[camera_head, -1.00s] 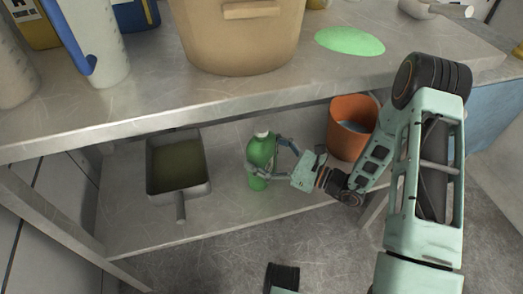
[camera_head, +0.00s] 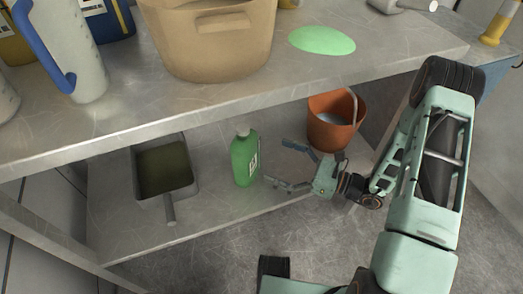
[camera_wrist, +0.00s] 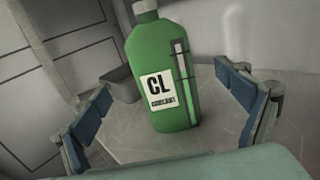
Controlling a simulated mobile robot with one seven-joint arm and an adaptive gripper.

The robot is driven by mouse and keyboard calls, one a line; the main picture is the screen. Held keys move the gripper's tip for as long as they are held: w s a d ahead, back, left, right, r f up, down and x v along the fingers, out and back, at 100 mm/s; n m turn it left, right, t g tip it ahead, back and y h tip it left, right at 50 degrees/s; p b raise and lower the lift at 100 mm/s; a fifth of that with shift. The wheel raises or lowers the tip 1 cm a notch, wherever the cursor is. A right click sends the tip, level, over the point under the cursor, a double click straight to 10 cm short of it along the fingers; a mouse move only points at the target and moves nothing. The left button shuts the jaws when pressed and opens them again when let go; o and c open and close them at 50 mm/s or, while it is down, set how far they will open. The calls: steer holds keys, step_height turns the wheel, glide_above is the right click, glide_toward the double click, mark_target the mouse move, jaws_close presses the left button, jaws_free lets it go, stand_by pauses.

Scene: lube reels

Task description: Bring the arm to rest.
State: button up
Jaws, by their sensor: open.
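My gripper (camera_head: 284,165) is open and empty over the lower shelf, to the right of a green bottle. The green bottle (camera_head: 244,160) stands upright on the lower shelf, with a pale cap and a white label. In the wrist view the bottle (camera_wrist: 161,75) shows its label reading "CL" and stands beyond the spread fingers (camera_wrist: 170,112), apart from them. My arm reaches in from the right, below the upper shelf's front edge.
A grey pan (camera_head: 188,190) with dark contents lies left of the bottle on the lower shelf (camera_head: 215,212). An orange bucket (camera_head: 328,134) stands behind the gripper. The upper shelf (camera_head: 330,73) overhangs, bearing a tan tub (camera_head: 190,55), a jug (camera_head: 85,75) and a green puddle (camera_head: 322,40).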

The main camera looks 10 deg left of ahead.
steer(key=shift+v, duration=0.8)
steer(key=shift+a, duration=0.1)
